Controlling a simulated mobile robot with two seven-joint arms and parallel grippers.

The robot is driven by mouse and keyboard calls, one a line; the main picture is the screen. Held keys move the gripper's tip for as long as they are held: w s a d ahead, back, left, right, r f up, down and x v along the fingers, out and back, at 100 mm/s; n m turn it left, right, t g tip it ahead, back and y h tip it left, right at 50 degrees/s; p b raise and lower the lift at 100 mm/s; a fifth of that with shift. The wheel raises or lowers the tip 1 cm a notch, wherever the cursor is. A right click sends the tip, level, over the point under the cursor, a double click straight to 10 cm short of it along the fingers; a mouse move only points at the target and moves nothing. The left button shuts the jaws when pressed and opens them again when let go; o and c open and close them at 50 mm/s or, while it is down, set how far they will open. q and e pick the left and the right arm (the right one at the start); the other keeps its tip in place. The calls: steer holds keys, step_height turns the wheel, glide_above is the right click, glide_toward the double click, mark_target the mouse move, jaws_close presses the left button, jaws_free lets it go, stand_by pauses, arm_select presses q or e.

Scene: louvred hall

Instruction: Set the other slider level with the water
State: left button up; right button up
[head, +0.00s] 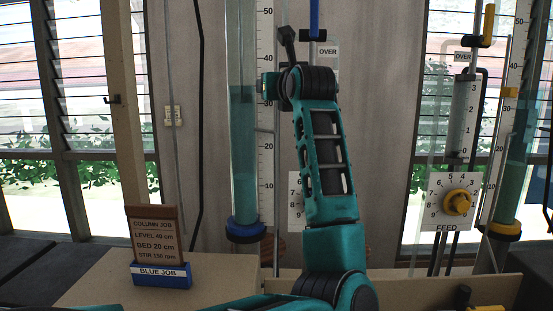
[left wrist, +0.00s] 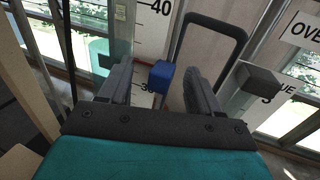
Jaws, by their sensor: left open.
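The left column (head: 243,160) is a clear tube of teal water on a blue base, beside a white scale (head: 266,150). The water top sits between 30 and 40. In the left wrist view a blue slider (left wrist: 160,77) is on the scale a little above 30, between my fingertips, with gaps showing on both sides. My left gripper (left wrist: 158,70) is open there. In the head view my gripper and wrist cover the slider. The right column (head: 513,170) has a yellow slider (head: 510,92) near 30; its water top appears lower. My right gripper is not in view.
A blue handle (head: 314,18) hangs above my left arm. A yellow feed knob (head: 457,202) and a yellow handle (head: 488,25) are at the right. A job card (head: 155,235) in a blue holder stands on the bench (head: 95,283).

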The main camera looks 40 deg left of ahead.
arm_select(q)
steer(key=b+v, duration=0.2)
steer(key=v, duration=0.4)
steer(key=shift+s, duration=0.5)
steer(key=b+v, duration=0.3)
steer(key=v, duration=1)
